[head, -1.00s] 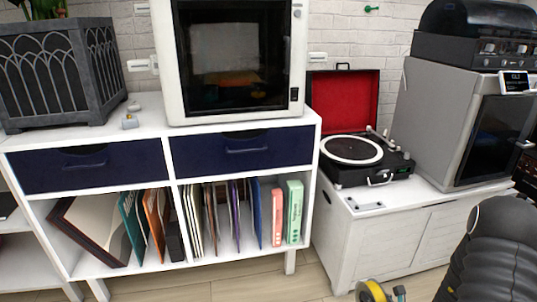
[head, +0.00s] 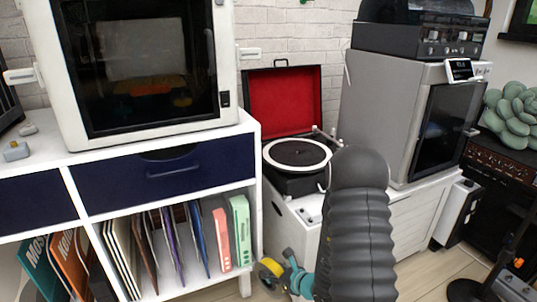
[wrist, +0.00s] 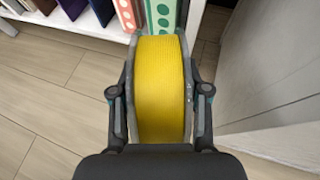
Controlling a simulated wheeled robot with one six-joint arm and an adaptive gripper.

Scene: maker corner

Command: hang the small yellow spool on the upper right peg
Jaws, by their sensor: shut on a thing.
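The yellow spool (head: 270,267) is low in the head view, in front of the shelf unit and left of my dark ribbed arm. It also fills the middle of the wrist view (wrist: 159,88), its yellow winding between two grey flanges. My gripper (head: 288,274) is shut on it, one finger on each flange. The spool is held clear of the floor. A white fitting (head: 250,52) sticks out from the brick wall right of the printer, and another (head: 18,76) to its left. I cannot tell whether these are pegs.
The white shelf unit (head: 250,150) holds a white-framed printer (head: 215,60) and several folders. An open red-lined record player (head: 297,155) and a grey machine (head: 385,100) stand on a low white cabinet (head: 415,215). Wood floor shows between the furniture.

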